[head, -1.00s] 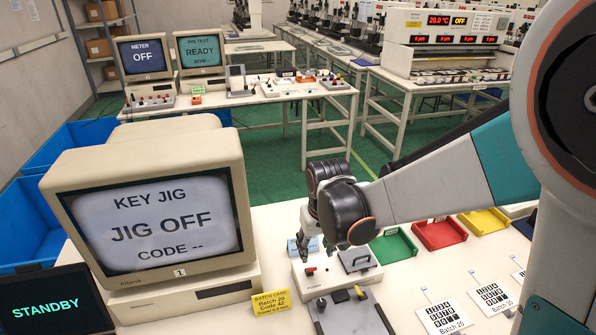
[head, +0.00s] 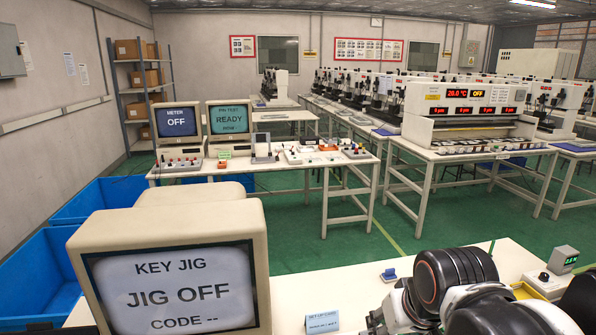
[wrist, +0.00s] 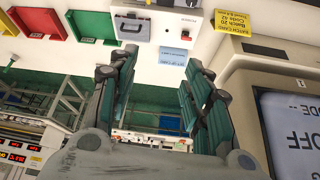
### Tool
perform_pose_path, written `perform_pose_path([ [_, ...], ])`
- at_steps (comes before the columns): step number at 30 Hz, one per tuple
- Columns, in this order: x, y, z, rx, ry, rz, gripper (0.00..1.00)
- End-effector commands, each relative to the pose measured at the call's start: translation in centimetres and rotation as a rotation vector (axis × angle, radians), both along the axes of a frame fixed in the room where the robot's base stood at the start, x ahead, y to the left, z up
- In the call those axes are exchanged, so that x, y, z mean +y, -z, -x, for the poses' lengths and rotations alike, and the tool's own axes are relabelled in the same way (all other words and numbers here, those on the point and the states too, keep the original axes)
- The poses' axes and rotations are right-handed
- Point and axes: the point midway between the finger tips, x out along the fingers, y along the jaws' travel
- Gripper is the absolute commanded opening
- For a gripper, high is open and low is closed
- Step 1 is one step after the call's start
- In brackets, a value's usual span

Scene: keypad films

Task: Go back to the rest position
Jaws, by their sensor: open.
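My gripper (wrist: 160,70) is open in the wrist view, with its two green-grey fingers apart and nothing between them. Beyond the fingertips, at the top of that view, are the white key jig box (wrist: 158,30) with a red switch (wrist: 185,35) and a grey-lidded part (wrist: 131,28). They stand apart from the fingers. In the head view my folded arm fills the lower right, and hides the jig. The key jig monitor (head: 170,285) reads JIG OFF, CODE --.
A green tray (wrist: 93,25) and a red tray (wrist: 38,20) lie beside the jig. A yellow batch card (wrist: 260,22) lies near the monitor. In the head view, blue bins (head: 35,275) stand at left. Equipment benches (head: 330,170) stand behind, across open green floor (head: 330,240).

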Motion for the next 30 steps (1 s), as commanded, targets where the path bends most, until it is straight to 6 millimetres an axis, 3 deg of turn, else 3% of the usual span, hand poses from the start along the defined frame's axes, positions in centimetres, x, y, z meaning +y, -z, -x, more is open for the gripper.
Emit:
perform_pose_path([
  [6,-1.6,-1.0,3.4,-0.075,0.036,-0.003,0.45],
  [12,-2.5,-1.2,5.5,-0.127,0.059,-0.004,0.45],
  [24,-2.9,-1.3,6.2,-0.149,0.068,-0.003,0.45],
  [26,-2.9,-1.3,6.2,-0.149,0.068,-0.003,0.33],
  [30,-2.9,-1.2,6.2,-0.148,0.067,-0.004,0.33],
])
